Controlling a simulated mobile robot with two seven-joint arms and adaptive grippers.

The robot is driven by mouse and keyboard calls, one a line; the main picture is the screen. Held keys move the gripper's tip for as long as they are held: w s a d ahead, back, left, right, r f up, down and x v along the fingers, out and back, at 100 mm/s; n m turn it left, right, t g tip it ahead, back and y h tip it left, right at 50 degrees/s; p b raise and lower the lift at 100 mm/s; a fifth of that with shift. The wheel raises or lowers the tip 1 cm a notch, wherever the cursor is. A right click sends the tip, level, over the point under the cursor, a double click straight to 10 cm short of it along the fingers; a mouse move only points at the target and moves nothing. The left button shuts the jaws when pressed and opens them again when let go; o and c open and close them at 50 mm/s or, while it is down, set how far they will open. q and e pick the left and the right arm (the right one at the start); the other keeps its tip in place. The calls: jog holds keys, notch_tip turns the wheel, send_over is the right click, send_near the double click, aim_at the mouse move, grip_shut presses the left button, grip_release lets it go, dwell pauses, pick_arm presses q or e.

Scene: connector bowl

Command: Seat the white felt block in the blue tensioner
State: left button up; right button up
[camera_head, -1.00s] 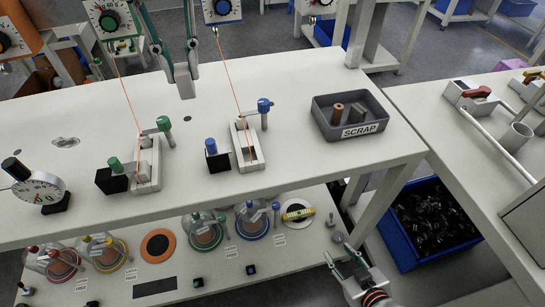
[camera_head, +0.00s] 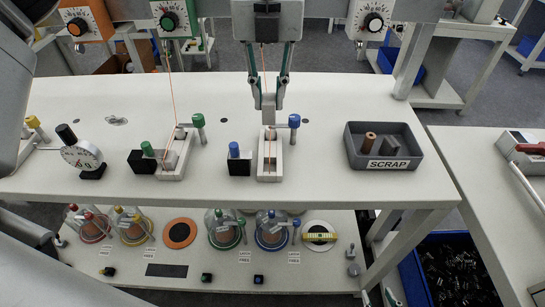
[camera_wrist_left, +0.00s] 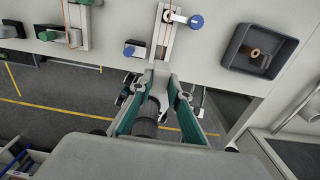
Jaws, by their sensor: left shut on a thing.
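My left gripper (camera_head: 268,98) is shut on the pale grey-white felt block (camera_head: 268,116), held upright. The block is over the far end of the blue tensioner, a white channel (camera_head: 270,172) with a blue knob on a post at its right and a black block with a blue knob at its left. I cannot tell whether the block touches the channel. An orange thread (camera_head: 264,62) runs down to the tensioner, partly hidden by the gripper. The left wrist view shows the fingertips (camera_wrist_left: 161,72) beside the tensioner (camera_wrist_left: 166,38). My right gripper (camera_head: 378,297) shows only its tips at the bottom edge, apart.
A green-knobbed tensioner (camera_head: 175,160) stands to the left, with a dial gauge (camera_head: 82,155) farther left. The grey scrap tray (camera_head: 408,160), holding a brown cylinder and a dark block, is to the right. The table between tensioner and tray is mostly clear.

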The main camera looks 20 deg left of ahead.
aim_at(269, 98)
pick_arm(q)
notch_tip(269, 98, down, 16)
jog(key=shift+r, duration=0.2)
dwell(0.4)
jog(key=shift+f, duration=0.1)
jog(key=o, duration=0.6)
jog(key=shift+r, duration=0.25)
notch_tip(269, 98, up, 12)
jog(key=shift+f, duration=0.1)
